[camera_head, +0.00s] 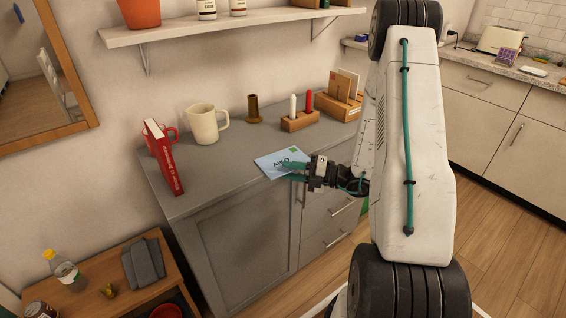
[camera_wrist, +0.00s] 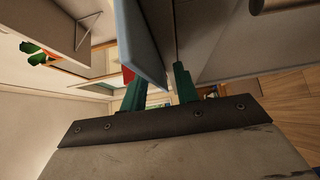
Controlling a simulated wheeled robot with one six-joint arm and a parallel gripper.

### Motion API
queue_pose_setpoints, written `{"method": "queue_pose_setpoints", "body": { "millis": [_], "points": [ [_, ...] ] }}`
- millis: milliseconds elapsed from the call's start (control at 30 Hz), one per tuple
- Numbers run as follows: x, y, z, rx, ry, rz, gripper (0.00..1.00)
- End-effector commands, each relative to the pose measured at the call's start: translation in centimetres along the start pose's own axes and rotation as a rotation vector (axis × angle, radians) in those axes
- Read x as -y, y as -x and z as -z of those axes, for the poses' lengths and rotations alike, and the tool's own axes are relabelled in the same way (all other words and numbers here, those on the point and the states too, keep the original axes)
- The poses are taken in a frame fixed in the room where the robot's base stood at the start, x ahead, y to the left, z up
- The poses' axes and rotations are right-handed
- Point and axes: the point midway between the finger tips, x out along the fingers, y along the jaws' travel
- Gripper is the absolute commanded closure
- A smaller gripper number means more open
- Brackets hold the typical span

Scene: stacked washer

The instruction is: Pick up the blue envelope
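The light blue envelope (camera_head: 275,161) lies on the grey cabinet top near its front edge, with dark print and a green mark on its upper face. My gripper (camera_head: 294,172) reaches in from the right at the envelope's right end. Its fingers are apart, one seen over the envelope and one lower, by the cabinet edge. In the wrist view a blue-grey slab, seemingly the envelope (camera_wrist: 143,42), runs between the green fingers of my gripper (camera_wrist: 159,80). It lies near the left finger, with a small gap to the right finger; contact is unclear.
On the grey cabinet (camera_head: 215,180) stand a red book (camera_head: 163,160), a cream pitcher (camera_head: 203,124), a brown cylinder (camera_head: 253,109), a wooden candle holder (camera_head: 300,122) and a letter rack (camera_head: 342,100). A wall shelf (camera_head: 220,26) hangs above. A low wooden table (camera_head: 85,297) stands at lower left.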

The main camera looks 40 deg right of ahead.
Motion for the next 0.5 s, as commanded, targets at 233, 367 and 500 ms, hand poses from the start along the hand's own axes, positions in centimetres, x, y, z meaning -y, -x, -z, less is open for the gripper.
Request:
{"method": "queue_pose_setpoints", "body": {
  "millis": [233,367,500],
  "points": [
    [-0.01,0.03,-0.01,0.000,0.000,0.000,1.00],
    [-0.01,0.04,-0.01,0.000,0.000,0.000,1.00],
    [-0.14,0.05,-0.02,0.000,0.001,0.000,1.00]
  ]
}}
